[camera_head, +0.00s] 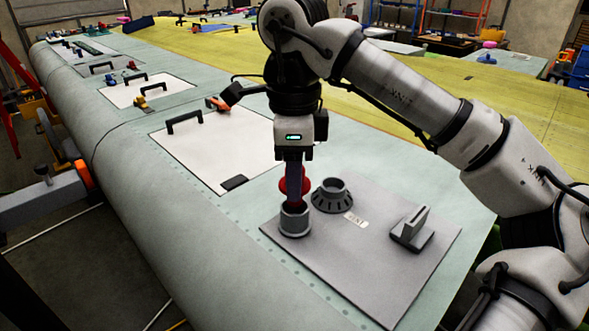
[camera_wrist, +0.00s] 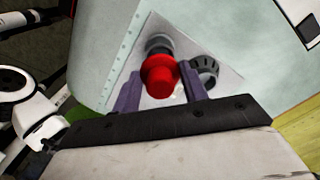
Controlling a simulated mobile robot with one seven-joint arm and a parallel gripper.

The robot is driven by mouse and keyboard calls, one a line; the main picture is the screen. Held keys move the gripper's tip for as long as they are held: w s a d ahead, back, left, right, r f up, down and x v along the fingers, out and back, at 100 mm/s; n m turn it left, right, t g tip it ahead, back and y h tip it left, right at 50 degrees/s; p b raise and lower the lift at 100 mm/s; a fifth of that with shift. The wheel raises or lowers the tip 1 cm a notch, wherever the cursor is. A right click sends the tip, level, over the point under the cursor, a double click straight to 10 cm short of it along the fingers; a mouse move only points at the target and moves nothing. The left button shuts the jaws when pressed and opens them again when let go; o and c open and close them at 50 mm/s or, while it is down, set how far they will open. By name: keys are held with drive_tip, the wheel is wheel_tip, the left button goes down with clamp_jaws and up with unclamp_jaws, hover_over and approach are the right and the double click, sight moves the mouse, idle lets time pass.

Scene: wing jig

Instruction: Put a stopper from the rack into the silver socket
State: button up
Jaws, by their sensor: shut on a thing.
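A red stopper (camera_head: 304,186) is held between the two purple fingers of my gripper (camera_head: 293,200). The red stopper also shows in the wrist view (camera_wrist: 159,76), with the gripper fingers (camera_wrist: 161,88) on either side. In the head view the stopper is directly above a plain light grey socket (camera_head: 295,223), which looks like the silver one. The socket shows partly behind the stopper in the wrist view (camera_wrist: 158,43). No stopper rack is clearly visible.
A darker ribbed socket (camera_head: 332,196) stands close to the right. A grey block with an upright fin (camera_head: 411,227) is farther right on the same grey plate (camera_head: 370,265). A white panel with black handles (camera_head: 215,150) lies behind left. The plate's front is clear.

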drive_tip(key=shift+f, duration=0.15)
drive_tip(key=shift+f+b, duration=0.45)
drive_tip(key=shift+f+b, duration=0.85)
drive_tip(key=shift+f, duration=0.25)
idle(0.6)
drive_tip(key=o, duration=1.1)
drive_tip(key=shift+c, duration=0.2)
wheel_tip(320, 180, up, 12)
drive_tip(key=shift+r+p, duration=0.2)
drive_tip(key=shift+p, duration=0.55)
drive_tip(key=shift+r+p, duration=0.6)
drive_tip(key=shift+r, duration=0.15)
drive_tip(key=shift+f, duration=0.1)
